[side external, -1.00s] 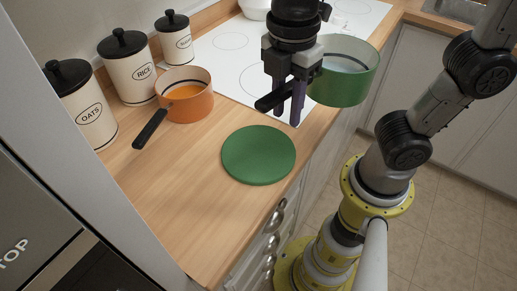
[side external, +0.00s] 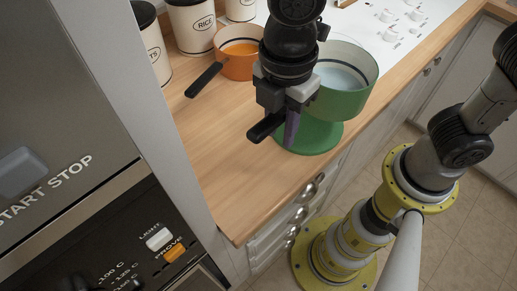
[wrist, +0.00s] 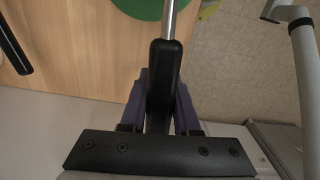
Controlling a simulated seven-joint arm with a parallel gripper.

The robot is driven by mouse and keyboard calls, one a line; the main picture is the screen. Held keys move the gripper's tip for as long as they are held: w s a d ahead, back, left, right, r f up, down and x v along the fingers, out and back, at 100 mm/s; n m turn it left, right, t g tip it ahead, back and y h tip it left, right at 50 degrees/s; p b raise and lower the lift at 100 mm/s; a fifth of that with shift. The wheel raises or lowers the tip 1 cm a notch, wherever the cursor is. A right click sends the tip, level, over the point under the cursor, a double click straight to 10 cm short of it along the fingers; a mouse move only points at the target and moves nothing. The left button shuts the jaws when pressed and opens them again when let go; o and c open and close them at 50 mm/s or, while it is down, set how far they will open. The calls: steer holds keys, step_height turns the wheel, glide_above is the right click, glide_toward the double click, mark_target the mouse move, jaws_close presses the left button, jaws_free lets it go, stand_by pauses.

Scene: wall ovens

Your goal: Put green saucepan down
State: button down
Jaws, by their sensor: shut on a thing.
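The green saucepan (side external: 345,100), pale inside with a dark band below its rim, is held up over the counter's front edge in the side view. My gripper (side external: 289,135) is shut on its black handle, which also shows between the fingers in the wrist view (wrist: 163,75). A flat green disc (side external: 312,140) lies on the counter, partly hidden behind the pan and my gripper. In the side view the pan overlaps the disc's far part. I cannot tell the gap between them.
An orange saucepan (side external: 238,64) with a black handle stands on the wooden counter (side external: 225,135), left of my gripper. White canisters (side external: 192,28) stand behind it. A white hob (side external: 372,30) lies behind the green pan. A tall oven (side external: 70,120) fills the left side.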

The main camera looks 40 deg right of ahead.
steer(key=f, duration=0.1)
steer(key=w+a+f, duration=0.2)
steer(key=f, duration=0.1)
steer(key=shift+w+a, duration=0.1)
steer(key=shift+a, duration=0.1)
steer(key=shift+w+a+f, duration=0.1)
steer(key=shift+f, duration=0.8)
steer(key=shift+w+a+f, duration=0.1)
steer(key=shift+f, duration=0.85)
steer(key=c, duration=0.6)
jaws_free()
steer(key=shift+c, duration=0.2)
